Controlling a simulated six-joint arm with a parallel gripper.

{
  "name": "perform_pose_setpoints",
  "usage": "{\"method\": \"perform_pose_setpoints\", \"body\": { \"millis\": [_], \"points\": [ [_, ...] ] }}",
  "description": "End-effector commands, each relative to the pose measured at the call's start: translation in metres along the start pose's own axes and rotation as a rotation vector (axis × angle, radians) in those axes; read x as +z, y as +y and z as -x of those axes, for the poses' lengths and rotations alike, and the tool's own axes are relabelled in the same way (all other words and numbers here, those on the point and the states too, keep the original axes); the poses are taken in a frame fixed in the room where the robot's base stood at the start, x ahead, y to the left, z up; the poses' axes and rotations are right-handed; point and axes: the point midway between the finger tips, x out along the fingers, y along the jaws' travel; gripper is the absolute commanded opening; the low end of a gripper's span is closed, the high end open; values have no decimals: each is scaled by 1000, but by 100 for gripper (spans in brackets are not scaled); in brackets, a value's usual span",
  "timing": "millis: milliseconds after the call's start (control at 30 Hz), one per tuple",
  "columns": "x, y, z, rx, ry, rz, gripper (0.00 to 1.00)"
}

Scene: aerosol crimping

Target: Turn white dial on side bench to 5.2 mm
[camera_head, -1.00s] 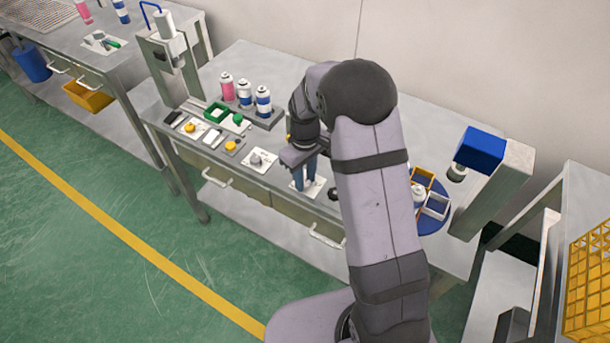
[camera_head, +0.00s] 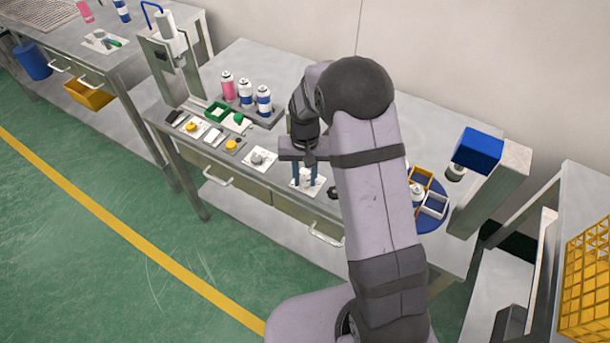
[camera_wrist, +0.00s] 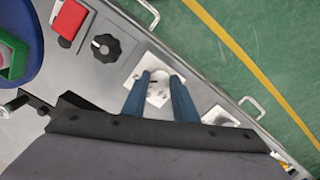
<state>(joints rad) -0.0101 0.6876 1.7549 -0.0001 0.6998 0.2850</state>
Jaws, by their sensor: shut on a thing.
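The white dial (camera_head: 305,175) sits on a pale plate on the front part of the middle bench. My gripper (camera_head: 306,182) points down over it, with one blue finger on each side. In the wrist view, the white dial (camera_wrist: 160,77) shows between the two fingertips of my gripper (camera_wrist: 160,82), which is shut on it. The fingers hide part of the dial. Dark marks show on the plate, but any scale or reading is too small to make out.
A black knob (camera_wrist: 104,47) and a red block (camera_wrist: 70,20) are near the dial. Another plate with a pale knob (camera_head: 259,158) lies to the left. Spray cans (camera_head: 246,94) stand in a rack behind. A blue round tray (camera_head: 436,217) is at right.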

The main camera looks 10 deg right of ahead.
Motion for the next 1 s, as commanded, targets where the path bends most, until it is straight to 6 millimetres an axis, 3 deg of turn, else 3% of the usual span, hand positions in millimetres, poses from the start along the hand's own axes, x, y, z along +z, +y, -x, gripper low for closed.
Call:
{"method": "perform_pose_setpoints", "body": {
  "millis": [600, 633, 700, 1000],
  "points": [
    [-1, 0, 1, -1, 3, -54, 4],
    [-1, 0, 1, -1, 3, -54, 28],
    [-1, 0, 1, -1, 3, -54, 45],
    [0, 0, 1, -1, 2, -52, 45]
  ]
}}
